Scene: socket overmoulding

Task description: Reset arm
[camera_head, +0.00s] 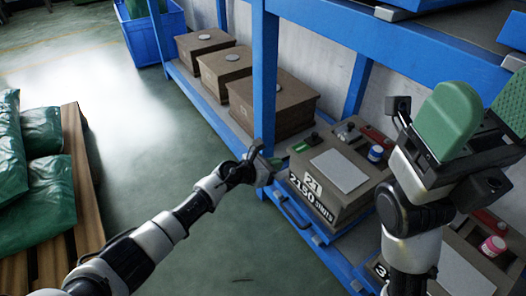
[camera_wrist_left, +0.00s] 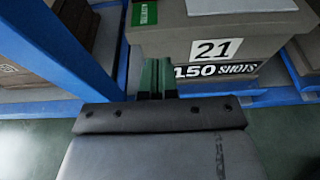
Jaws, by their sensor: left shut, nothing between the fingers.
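My left arm reaches in from the lower left of the head view. Its gripper (camera_head: 272,163) is beside the near left corner of the brown box labelled 21 (camera_head: 335,168), in front of a blue rack post. In the left wrist view the left gripper's dark green fingers (camera_wrist_left: 157,78) are together and empty, in front of the box labelled 21 (camera_wrist_left: 245,30). I cannot tell whether they touch the box. My right gripper (camera_head: 480,110) is raised at the right of the head view, its two green pads apart with nothing seen between them.
The blue rack (camera_head: 265,75) holds several brown boxes on its low shelf. Green sacks (camera_head: 38,190) lie on a wooden pallet (camera_head: 80,180) at left. Floor between is clear.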

